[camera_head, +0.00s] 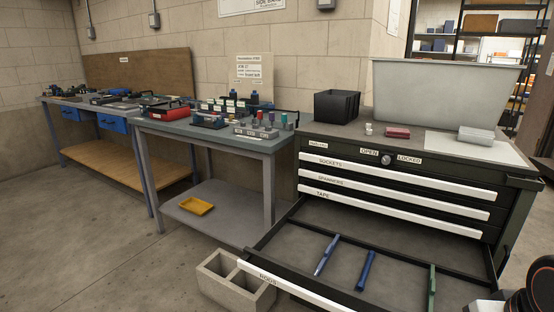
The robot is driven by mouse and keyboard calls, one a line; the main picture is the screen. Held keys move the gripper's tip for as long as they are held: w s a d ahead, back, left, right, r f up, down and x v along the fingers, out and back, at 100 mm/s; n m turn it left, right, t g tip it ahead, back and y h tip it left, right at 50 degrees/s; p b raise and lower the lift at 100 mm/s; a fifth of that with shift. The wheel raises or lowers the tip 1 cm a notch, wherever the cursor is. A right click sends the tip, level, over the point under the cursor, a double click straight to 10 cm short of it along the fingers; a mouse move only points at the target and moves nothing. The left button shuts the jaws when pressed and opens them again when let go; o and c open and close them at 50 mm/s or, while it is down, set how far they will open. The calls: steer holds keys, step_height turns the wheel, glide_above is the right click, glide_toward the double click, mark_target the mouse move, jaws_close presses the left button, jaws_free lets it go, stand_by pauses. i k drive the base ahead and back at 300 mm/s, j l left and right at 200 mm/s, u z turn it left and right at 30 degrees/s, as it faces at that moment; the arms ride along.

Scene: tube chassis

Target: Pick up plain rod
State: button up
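An open bottom drawer (299,289), its front labelled RODS, holds three thin rods lying apart from each other. The left rod (327,255) is blue with a paler part and lies tilted. The middle rod (366,270) is darker blue. The green rod (432,288) lies to the right. The rods are too small here to tell for sure which is plain. My gripper's fingers are not in view; a dark piece with a red ring at the lower right looks like part of my arm.
The dark cabinet (515,204) has closed drawers above the open one. A grey bin (440,95), black box (337,106) and small red box (397,133) stand on top. A concrete block (222,285) stands left of the drawer. Workbenches line the wall; floor at left is clear.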

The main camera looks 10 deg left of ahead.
mark_target(208, 116)
steer(key=i+j+u, duration=0.4)
steer(key=j, duration=0.2)
steer(key=i+j+u, duration=0.45)
steer(key=i+j+z, duration=0.1)
steer(key=i+j, duration=0.2)
steer(key=i+j+z, duration=0.1)
steer(key=i+j, duration=0.15)
steer(key=j, duration=0.3)
